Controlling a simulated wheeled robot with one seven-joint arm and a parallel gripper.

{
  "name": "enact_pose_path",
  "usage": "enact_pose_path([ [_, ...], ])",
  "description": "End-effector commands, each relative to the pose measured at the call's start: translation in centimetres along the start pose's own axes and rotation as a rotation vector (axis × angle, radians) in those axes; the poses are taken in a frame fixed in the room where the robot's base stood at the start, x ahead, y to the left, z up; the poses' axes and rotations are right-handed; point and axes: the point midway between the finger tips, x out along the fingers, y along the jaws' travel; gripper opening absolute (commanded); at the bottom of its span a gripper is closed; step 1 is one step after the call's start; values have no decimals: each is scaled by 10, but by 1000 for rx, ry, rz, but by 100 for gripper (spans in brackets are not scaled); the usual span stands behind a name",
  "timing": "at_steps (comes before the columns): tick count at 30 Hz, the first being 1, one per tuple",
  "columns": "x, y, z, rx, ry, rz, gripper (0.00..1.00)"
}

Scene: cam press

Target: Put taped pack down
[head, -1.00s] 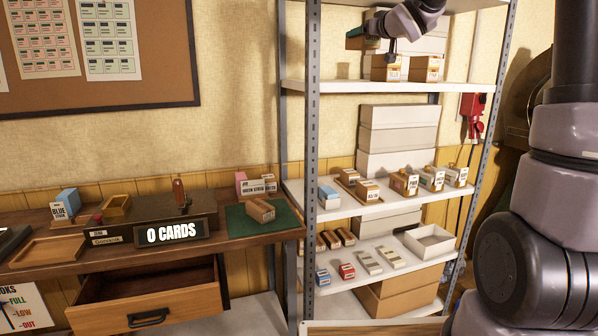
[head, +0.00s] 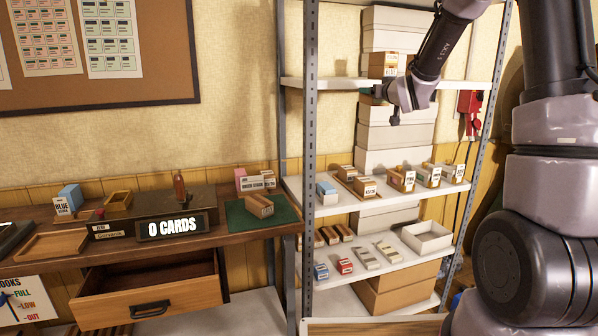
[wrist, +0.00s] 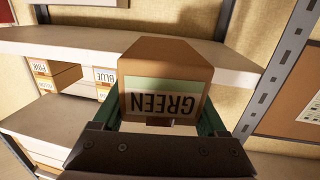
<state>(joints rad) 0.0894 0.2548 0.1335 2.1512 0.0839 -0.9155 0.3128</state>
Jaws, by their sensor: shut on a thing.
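My gripper (wrist: 166,118) is shut on a brown pack (wrist: 165,62) with a green-and-white label reading GREEN, upside down in the wrist view. Its green fingers lie along both sides of the pack. In the head view my gripper (head: 372,97) is in the air before the shelf rack, below the upper shelf and above the middle one; the held pack is hard to make out there. Another brown pack (head: 260,206) lies on the green mat (head: 240,222) on the desk. I cannot tell whether tape is on either pack.
The rack's middle shelf (head: 330,206) holds several small boxes and labelled bins. Its uprights (head: 310,150) stand close by. The desk (head: 215,237) has a 0 CARDS sign (head: 170,226), a wooden tray (head: 50,251) and an open drawer (head: 150,298). The mat has some bare room.

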Motion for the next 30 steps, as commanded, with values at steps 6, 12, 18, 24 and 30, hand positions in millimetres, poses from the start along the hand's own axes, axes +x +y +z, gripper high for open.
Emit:
enact_pose_path([
  [6, 6, 30, 114, 6, -13, 98, 3],
  [12, 8, 47, 168, 8, -5, 152, 3],
  [18, 7, 48, 174, 9, -1, 156, 3],
  [24, -9, 48, 230, 13, -7, 162, 3],
  [30, -38, 43, 291, 13, -5, 160, 3],
])
